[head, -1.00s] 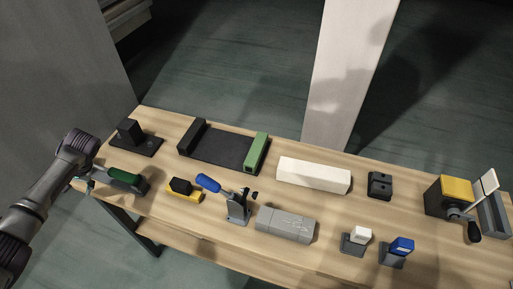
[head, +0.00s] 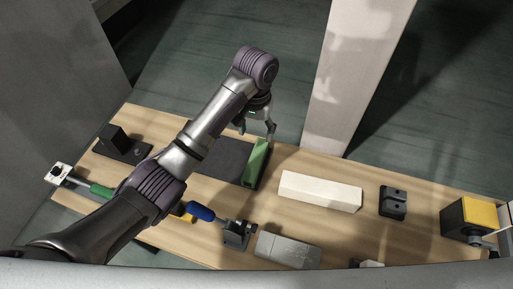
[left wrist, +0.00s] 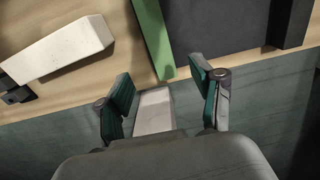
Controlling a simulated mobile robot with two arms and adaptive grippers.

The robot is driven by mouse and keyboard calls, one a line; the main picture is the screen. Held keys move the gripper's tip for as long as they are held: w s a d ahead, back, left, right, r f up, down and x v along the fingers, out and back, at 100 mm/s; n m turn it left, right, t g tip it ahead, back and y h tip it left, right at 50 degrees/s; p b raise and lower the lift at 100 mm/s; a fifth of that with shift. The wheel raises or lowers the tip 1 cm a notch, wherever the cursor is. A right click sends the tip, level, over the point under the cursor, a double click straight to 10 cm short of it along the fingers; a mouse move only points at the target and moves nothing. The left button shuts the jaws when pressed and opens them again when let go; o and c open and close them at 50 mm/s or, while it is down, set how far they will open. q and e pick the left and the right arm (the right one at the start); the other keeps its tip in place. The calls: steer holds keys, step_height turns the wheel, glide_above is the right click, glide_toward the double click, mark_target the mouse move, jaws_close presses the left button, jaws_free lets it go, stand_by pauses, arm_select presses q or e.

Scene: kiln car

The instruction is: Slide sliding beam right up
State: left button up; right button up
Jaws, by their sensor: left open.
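The green beam (head: 257,163) stands along the right edge of a dark flat plate (head: 218,158) on the table. I take it for the right sliding beam. It also shows in the left wrist view (left wrist: 153,40), running up from between the fingertips. My left gripper (head: 258,130) is open at the far end of the green beam. In the left wrist view its two fingers (left wrist: 160,72) are spread, one to each side of the beam's near end. I cannot tell whether they touch it. My left arm hides the plate's left part. My right gripper is not in view.
A white block (head: 320,192) lies right of the plate, with a small black block (head: 392,202) beyond. A blue-handled clamp (head: 201,212) and a grey block (head: 287,250) are nearer. A yellow-topped box (head: 469,217) stands far right. A pale pillar (head: 350,70) rises behind the table.

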arm_select(q)
steer(key=p, duration=0.1)
glide_above(256, 158)
steer(key=f, duration=0.5)
steer(key=shift+s+a, duration=0.1)
steer(key=shift+s, duration=0.25)
steer(key=f, duration=0.7)
steer(key=shift+w+f, duration=0.15)
steer(key=shift+w, duration=0.05)
steer(key=shift+f, duration=0.4)
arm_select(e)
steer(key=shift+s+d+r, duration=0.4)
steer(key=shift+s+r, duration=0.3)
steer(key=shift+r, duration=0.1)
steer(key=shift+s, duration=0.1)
arm_select(q)
jaws_close()
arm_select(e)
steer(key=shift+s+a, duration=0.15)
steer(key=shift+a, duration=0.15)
